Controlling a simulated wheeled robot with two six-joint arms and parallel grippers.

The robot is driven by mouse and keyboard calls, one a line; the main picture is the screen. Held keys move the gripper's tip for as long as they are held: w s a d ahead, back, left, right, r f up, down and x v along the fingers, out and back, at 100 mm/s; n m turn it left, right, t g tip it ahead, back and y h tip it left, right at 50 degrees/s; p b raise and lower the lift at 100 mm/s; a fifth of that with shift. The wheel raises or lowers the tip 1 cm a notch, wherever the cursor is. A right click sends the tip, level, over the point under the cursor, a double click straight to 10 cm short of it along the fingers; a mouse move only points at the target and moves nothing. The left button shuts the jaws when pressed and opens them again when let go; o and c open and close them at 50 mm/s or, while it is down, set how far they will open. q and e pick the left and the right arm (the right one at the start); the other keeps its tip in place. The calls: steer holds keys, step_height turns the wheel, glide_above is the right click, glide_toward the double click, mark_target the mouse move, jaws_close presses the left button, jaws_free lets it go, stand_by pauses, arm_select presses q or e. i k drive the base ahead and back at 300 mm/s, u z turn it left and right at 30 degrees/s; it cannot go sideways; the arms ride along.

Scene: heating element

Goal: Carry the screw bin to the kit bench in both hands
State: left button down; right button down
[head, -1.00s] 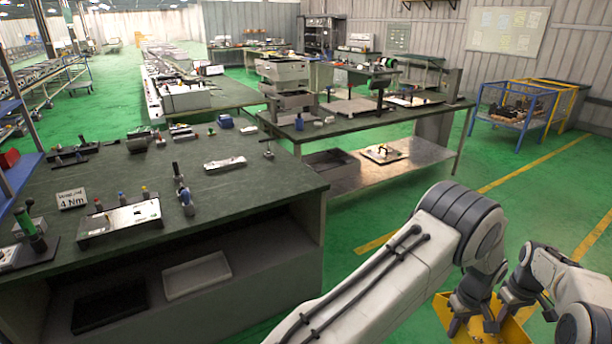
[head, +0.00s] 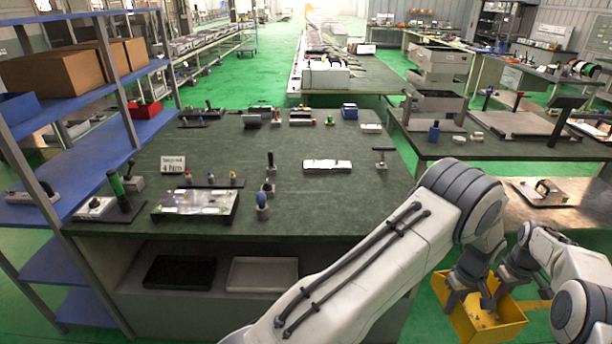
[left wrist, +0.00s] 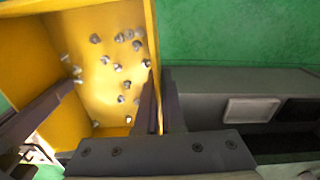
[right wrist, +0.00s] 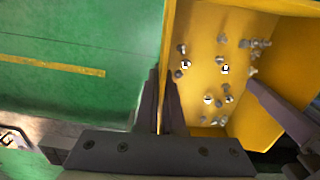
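The screw bin (head: 497,327) is a yellow open box at the lower right of the head view. Several small screws lie loose on its floor, clearest in the left wrist view (left wrist: 110,75). My left gripper (head: 468,293) is shut on one side wall, which passes between its fingers (left wrist: 161,108). My right gripper (head: 507,287) is shut on the opposite wall, seen between its fingers in the right wrist view (right wrist: 163,108). The bin hangs above the green floor. Which bench is the kit bench is not clear; a dark green-topped bench (head: 310,210) stands ahead.
The bench carries a "4 Nm" sign (head: 172,164), a fixture plate (head: 195,204) and several tools; trays sit on its lower shelf. A blue shelf rack (head: 75,170) stands at left. Another bench (head: 510,148) stands at right. Green floor shows beneath the bin.

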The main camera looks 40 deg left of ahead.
mark_target(365, 208)
steer(key=u, duration=0.45)
steer(key=i, duration=1)
steer(key=u, duration=0.5)
